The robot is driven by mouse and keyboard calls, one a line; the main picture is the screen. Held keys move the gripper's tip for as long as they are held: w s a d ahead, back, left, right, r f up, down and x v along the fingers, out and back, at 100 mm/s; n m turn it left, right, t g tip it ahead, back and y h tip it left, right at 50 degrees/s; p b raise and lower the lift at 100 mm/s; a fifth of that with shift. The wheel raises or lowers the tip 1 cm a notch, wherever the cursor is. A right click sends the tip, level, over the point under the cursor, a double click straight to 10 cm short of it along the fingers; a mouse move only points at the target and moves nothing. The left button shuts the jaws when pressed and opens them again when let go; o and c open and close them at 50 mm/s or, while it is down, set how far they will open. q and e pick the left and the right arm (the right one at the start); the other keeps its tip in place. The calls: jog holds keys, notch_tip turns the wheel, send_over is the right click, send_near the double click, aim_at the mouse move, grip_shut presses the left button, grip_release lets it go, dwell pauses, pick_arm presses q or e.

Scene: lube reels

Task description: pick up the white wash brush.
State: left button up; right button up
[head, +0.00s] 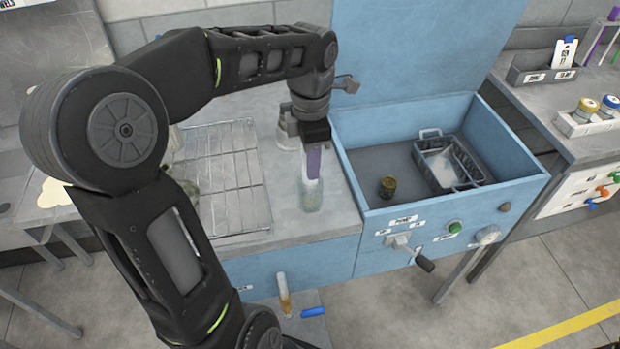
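A slim upright object with a purple upper part and a white lower part (313,165) stands in a clear jar (311,201) on the grey worktop; I cannot tell for certain that it is the white wash brush. My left gripper (304,136) points down right above it, with a dark finger at or in front of its top. Whether the fingers touch or grip it is hidden. A tan stick with a pale top (284,294) is at the blue cabinet's front; its kind is unclear. My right gripper is not in view.
A wire rack (228,185) lies left of the jar. At right is an open blue basin (370,160) with a metal basket (448,162) and a small dark jar (388,187). A blue object (313,312) is low in front. A side bench stands far right.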

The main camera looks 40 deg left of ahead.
pick_arm(q)
grip_shut()
dwell(0.9)
